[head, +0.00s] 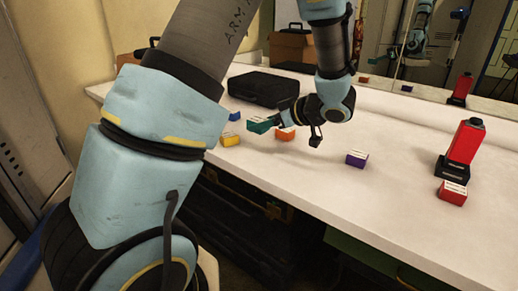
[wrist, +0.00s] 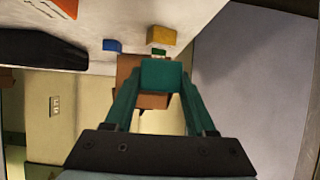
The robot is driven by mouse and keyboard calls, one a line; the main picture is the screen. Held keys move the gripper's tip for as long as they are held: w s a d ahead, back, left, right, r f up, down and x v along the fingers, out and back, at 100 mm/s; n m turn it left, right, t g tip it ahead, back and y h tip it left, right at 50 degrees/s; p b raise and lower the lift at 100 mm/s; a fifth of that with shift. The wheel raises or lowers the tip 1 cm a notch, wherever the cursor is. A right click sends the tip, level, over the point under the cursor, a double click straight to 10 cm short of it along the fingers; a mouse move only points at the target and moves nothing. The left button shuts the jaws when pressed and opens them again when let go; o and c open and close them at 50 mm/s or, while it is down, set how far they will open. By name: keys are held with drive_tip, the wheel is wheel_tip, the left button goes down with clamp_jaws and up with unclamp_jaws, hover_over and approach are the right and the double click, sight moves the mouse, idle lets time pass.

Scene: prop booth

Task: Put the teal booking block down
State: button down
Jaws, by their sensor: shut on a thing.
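The teal booking block (head: 260,125) is held at the tip of my gripper (head: 274,121), over the left part of the white table (head: 330,186) in the head view. In the wrist view the teal block (wrist: 161,73) sits between the two fingers of my gripper (wrist: 160,85), which is shut on it. In the head view the block appears close to the orange and yellow blocks. I cannot tell how high it is above the table.
Near it are an orange block (head: 285,134), a yellow block (head: 229,139) and a blue block (head: 234,115). A black case (head: 262,88) lies behind. A purple block (head: 356,158), a red block (head: 452,192) and a red device (head: 466,141) stand right. The front middle is clear.

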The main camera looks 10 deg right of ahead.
sight(262, 158)
wheel_tip(262, 158, down, 8)
drive_tip(key=shift+f, duration=0.2)
idle(0.3)
drive_tip(key=shift+f, duration=0.15)
drive_tip(key=shift+c, duration=1.1)
unclamp_jaws()
